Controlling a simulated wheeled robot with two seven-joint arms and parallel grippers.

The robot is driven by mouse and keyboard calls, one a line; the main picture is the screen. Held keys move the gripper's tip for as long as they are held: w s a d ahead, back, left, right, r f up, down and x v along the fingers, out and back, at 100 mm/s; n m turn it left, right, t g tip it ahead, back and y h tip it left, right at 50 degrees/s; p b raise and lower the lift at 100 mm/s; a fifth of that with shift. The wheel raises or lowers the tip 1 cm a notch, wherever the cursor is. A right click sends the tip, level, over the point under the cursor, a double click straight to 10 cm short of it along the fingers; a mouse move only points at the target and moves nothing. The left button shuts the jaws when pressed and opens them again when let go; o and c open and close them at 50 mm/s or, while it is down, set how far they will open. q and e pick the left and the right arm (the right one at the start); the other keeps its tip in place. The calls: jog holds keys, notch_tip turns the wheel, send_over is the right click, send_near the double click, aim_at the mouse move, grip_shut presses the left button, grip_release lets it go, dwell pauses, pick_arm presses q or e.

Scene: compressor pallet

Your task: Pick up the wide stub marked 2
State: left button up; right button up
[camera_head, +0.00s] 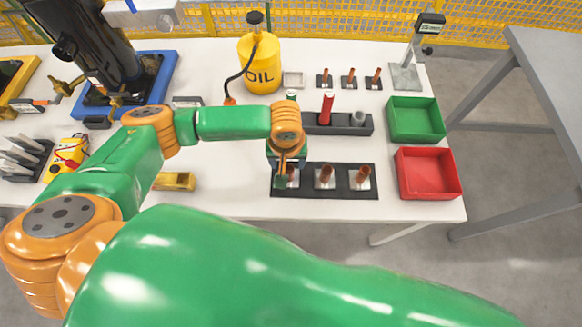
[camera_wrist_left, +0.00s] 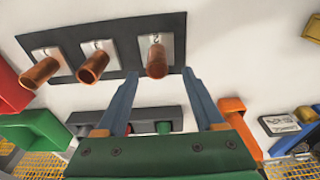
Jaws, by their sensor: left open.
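Three wide copper stubs stand on pale plates on a black mat (camera_head: 342,192) near the table's front edge. In the head view these are the left stub (camera_head: 292,172), mostly hidden by my left gripper (camera_head: 283,178), the middle stub (camera_head: 326,174) and the right stub (camera_head: 363,172). In the left wrist view, the stub nearest my fingers (camera_wrist_left: 156,60) stands on a plate whose mark looks like a 2. The open left gripper (camera_wrist_left: 159,76) has its fingertips on either side of this stub's end, with nothing held. The other plates' marks are too small to read surely.
Behind the mat is a dark holder (camera_head: 340,130) with a red-handled item. Three small copper stubs (camera_head: 349,76) stand farther back. A red bin (camera_head: 430,190) and green bin (camera_head: 416,135) are at right; a yellow oil can (camera_head: 262,75) is at the back.

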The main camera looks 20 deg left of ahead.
aim_at(289, 169)
pick_arm(q)
jog(key=shift+s+d+f, duration=0.1)
jog(key=shift+s+f, duration=0.15)
jog(key=shift+f, duration=0.2)
jog(key=shift+s+d+f, duration=0.1)
jog(key=shift+s+f, duration=0.15)
jog(key=shift+f, duration=0.2)
jog(key=shift+w+f, duration=0.2)
jog(key=shift+f, duration=0.3)
jog(key=shift+w+f, duration=0.15)
jog(key=shift+f, duration=0.35)
jog(key=shift+w+f, duration=0.15)
jog(key=shift+w, duration=0.1)
jog(key=shift+s, duration=0.2)
jog(key=c, duration=1)
jog(key=shift+w, duration=0.1)
grip_shut()
pick_arm(e)
jog(key=shift+s+a+f, duration=0.1)
pick_arm(q)
jog(key=shift+r, duration=0.25)
